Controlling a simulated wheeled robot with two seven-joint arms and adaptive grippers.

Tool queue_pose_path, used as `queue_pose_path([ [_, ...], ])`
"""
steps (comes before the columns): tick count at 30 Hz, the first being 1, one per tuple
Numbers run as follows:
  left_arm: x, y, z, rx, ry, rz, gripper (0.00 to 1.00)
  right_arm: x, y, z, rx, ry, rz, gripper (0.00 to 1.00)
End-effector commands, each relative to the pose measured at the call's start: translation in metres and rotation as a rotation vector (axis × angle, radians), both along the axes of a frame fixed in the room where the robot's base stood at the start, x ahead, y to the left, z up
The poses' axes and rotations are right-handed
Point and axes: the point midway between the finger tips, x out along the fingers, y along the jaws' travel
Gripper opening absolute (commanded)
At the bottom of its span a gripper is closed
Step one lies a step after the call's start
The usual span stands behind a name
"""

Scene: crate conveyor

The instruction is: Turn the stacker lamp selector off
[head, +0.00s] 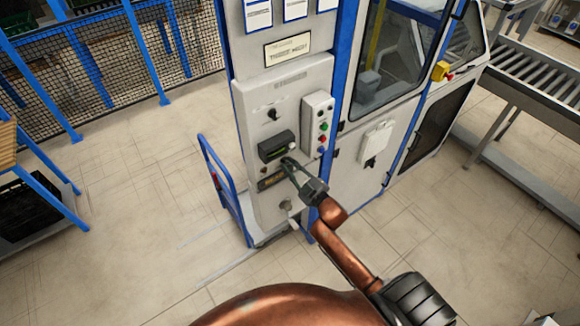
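A grey control panel (300,80) stands upright on a post with blue edges. A black rotary selector (273,115) sits on its upper part; its label is too small to read, so I cannot tell if it is the stacker lamp selector. My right gripper (286,163) reaches in from the lower right, its fingertips in front of the panel just below a dark display box (277,146). The fingers hide part of the panel there, and I cannot tell whether they touch it or how far apart they are. My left gripper is out of view.
A pale button box (318,122) with coloured buttons is right of the display. A grey handle (286,206) sticks out lower down. A blue cart frame (223,190) stands left of the post. A roller conveyor (540,75) is far right.

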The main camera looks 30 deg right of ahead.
Motion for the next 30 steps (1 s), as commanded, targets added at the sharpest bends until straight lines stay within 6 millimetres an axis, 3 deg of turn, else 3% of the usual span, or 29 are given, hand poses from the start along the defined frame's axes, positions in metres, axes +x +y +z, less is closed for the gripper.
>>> queue_pose_path([
  [10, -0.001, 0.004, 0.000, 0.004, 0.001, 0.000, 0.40, -0.001, 0.000, 0.000, 0.000, 0.001, -0.001, 0.25],
  [14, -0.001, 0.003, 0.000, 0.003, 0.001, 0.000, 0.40, -0.010, -0.001, -0.001, 0.000, 0.002, -0.001, 0.25],
  [24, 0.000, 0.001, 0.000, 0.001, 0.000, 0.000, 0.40, -0.077, -0.007, -0.001, 0.000, 0.002, -0.002, 0.25],
  [30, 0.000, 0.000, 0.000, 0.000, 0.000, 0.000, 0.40, -0.108, -0.009, -0.001, 0.001, 0.001, -0.001, 0.25],
])
